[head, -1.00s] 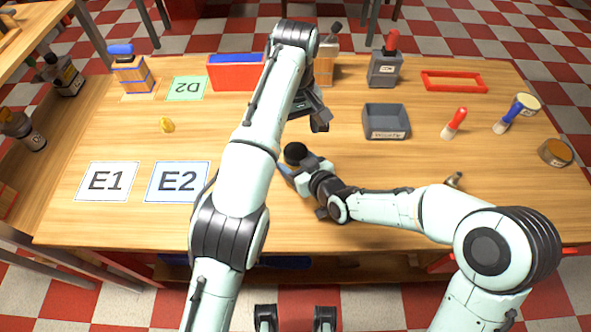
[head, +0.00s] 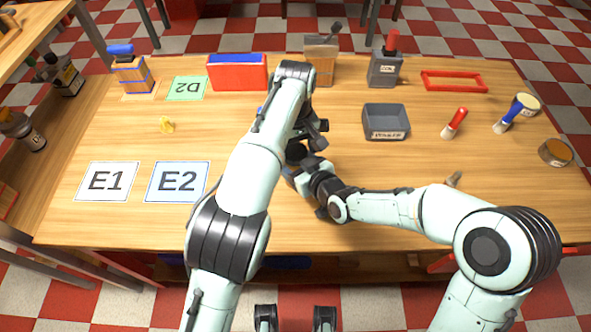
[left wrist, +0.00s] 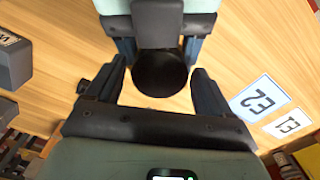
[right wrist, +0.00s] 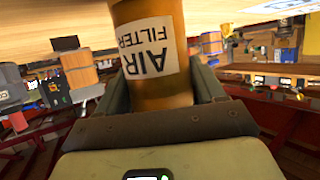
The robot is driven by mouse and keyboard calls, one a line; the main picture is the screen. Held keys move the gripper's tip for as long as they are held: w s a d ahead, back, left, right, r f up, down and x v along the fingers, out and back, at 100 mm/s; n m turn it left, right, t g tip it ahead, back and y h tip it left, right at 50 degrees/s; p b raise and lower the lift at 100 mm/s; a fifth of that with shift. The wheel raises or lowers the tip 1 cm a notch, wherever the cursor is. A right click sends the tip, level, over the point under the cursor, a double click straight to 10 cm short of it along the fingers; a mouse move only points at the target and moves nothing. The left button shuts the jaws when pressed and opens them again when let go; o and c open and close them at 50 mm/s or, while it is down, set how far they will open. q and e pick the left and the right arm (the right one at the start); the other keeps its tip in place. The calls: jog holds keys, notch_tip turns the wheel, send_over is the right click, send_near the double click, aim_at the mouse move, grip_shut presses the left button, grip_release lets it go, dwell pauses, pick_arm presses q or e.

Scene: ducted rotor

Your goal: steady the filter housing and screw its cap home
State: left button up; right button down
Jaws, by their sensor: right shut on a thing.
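The filter housing (right wrist: 155,60) is an orange cylinder with a white AIR FILTER label, seen in the right wrist view. My right gripper (head: 299,172) is shut around its body. The black round cap (left wrist: 160,74) is on top of the housing in the left wrist view; in the head view it is partly covered (head: 295,152). I cannot tell how far the cap is threaded. My left gripper (head: 308,140) is over the cap, pointing down. Its fingers are open, one on each side of the cap, with gaps showing between them and it.
A grey tray (head: 386,122), a red frame (head: 454,81) and a red-handled tool (head: 454,123) lie to the right. A red and blue bin (head: 237,73) stands at the back. Cards E1 (head: 107,181) and E2 (head: 178,181) lie left.

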pick_arm(q)
jog(key=c, duration=0.9)
jog(key=m, duration=0.3)
jog(key=o, duration=1.2)
jog(key=shift+c, duration=0.2)
jog(key=shift+r, duration=2.25)
jog(key=shift+o, duration=1.1)
pick_arm(e)
jog(key=shift+c, duration=0.2)
grip_release()
